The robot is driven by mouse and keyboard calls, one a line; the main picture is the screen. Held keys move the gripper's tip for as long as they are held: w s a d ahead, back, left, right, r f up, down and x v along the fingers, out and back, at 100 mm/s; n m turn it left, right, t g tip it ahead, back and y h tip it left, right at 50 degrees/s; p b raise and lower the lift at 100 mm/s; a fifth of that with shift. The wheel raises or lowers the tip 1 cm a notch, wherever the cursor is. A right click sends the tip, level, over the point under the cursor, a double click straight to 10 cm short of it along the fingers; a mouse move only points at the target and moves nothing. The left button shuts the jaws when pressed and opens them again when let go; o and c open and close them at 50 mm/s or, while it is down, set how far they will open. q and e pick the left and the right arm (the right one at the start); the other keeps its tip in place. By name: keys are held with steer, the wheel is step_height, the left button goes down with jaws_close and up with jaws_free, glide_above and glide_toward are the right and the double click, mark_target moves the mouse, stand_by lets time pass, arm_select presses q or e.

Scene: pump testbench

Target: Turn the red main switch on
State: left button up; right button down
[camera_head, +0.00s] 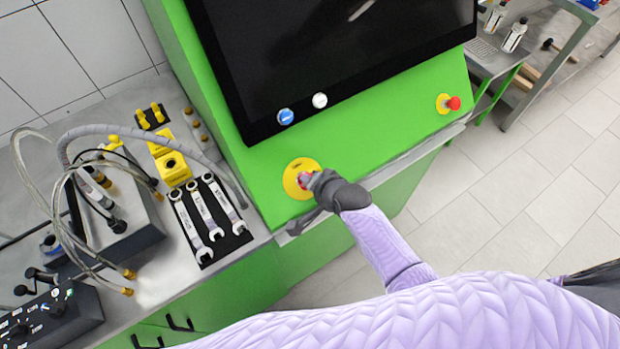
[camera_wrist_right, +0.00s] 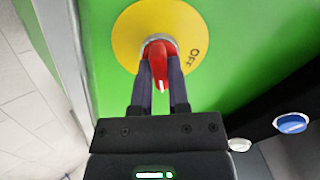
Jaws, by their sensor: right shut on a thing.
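The red main switch (camera_wrist_right: 158,58) sits on a round yellow plate (camera_wrist_right: 150,22) on the green panel. "OFF" is printed on the plate, at the right in the right wrist view. The switch handle has a white mark at its end. My right gripper (camera_wrist_right: 160,68) is shut on the handle, one dark finger on each side of it. In the head view the yellow plate (camera_head: 297,168) is at the panel's lower left, and my right gripper (camera_head: 307,180) hides most of the switch. My left gripper is not in view.
A red emergency button (camera_head: 453,103) is at the panel's right. Wrenches (camera_head: 205,213) and hoses lie on the bench at left.

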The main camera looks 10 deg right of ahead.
steer(key=shift+m, duration=0.4)
steer(key=shift+r+m+p, duration=0.15)
steer(key=shift+m+p, duration=0.2)
steer(key=shift+m, duration=1.35)
jaws_free()
